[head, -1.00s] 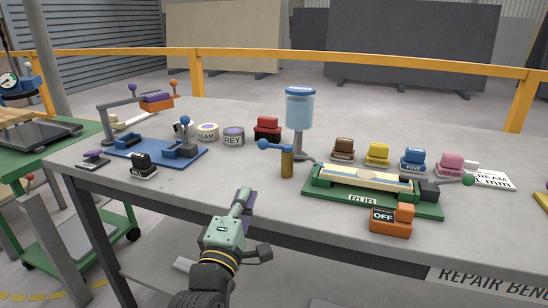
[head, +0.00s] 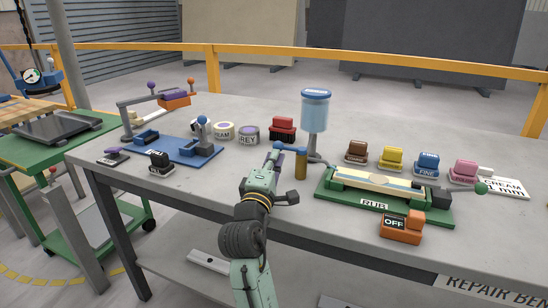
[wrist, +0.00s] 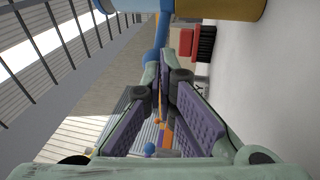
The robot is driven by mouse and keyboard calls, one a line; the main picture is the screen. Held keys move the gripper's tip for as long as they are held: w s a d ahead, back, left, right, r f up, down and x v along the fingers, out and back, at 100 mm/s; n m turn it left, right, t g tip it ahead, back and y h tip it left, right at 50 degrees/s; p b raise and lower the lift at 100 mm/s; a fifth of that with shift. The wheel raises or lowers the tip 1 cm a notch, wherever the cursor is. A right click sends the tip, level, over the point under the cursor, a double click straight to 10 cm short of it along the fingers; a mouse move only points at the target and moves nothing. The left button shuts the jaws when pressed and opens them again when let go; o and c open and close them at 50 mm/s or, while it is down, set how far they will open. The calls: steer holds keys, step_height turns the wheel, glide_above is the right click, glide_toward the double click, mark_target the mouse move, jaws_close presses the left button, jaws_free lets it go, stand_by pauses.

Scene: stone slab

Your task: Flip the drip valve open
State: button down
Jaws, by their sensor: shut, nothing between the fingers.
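The drip valve is a brass post (head: 301,166) with a blue lever (head: 290,148) on top, beside the clear blue-capped reservoir (head: 314,112). The lever points left and ends in a blue ball. My gripper (head: 273,155) is shut and empty, with its fingertips close to the lever's ball end. In the wrist view the shut purple-padded fingers (wrist: 164,62) point towards the blue lever (wrist: 156,45), and the brass post (wrist: 235,8) shows at the top edge. Whether the fingertips touch the lever I cannot tell.
A green rub station (head: 385,207) stands right of the valve, with an orange OFF switch (head: 401,228) in front. A red block (head: 284,128) and tape rolls (head: 224,131) sit behind my gripper. A blue fixture (head: 185,152) is at left. The bench front is mostly clear.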

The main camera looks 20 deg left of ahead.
steer(key=shift+w+a+r, duration=0.15)
steer(key=shift+w+a, duration=0.15)
steer(key=shift+w+a+p, duration=0.45)
steer(key=shift+w, duration=0.15)
steer(key=shift+s+f, duration=0.1)
steer(key=shift+f, duration=0.1)
